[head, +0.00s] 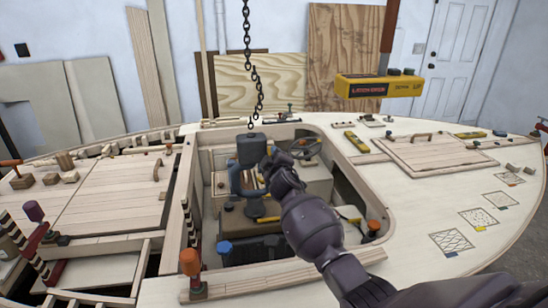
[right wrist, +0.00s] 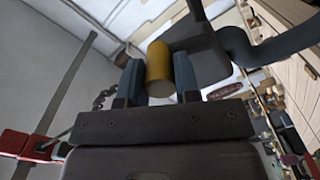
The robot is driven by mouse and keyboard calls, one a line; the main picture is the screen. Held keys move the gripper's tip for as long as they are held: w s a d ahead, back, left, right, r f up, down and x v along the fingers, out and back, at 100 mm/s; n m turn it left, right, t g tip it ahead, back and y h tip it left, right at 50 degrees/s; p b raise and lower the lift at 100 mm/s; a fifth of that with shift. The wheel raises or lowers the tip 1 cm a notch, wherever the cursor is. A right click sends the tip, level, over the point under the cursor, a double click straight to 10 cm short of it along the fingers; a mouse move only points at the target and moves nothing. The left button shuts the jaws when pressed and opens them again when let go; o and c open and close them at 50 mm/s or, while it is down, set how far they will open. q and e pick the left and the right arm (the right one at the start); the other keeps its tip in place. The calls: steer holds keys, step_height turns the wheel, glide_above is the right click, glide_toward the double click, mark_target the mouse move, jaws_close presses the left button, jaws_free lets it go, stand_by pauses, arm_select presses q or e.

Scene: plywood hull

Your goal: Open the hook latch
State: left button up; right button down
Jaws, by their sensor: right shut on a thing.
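A dark hook block (head: 251,149) with a blue-grey hook below it hangs from a chain (head: 247,30) over the open cockpit. In the right wrist view the dark block (right wrist: 195,45) and the curved blue-grey hook arm (right wrist: 285,52) are close to the jaws. My right gripper (head: 268,163) is at the right side of the hook block. It is shut on a yellow cylinder (right wrist: 158,68), seemingly the latch's grip, which sits between the two blue-grey fingers. How far the latch stands open cannot be told. My left gripper is not in view.
Wooden cockpit walls (head: 189,200) surround the hook, with a steering wheel (head: 304,148) behind my right arm. Orange-topped posts (head: 190,263) stand at the cockpit's edge. A yellow box (head: 378,86) hangs at upper right. The right deck holds small tools and patterned squares.

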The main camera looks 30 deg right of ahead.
steer(key=c, duration=0.8)
jaws_free()
steer(key=shift+c, duration=0.2)
steer(key=shift+s, duration=0.15)
steer(key=shift+s+a, duration=0.1)
steer(key=shift+s, duration=0.15)
steer(key=p+v, duration=0.1)
steer(key=v, duration=0.9)
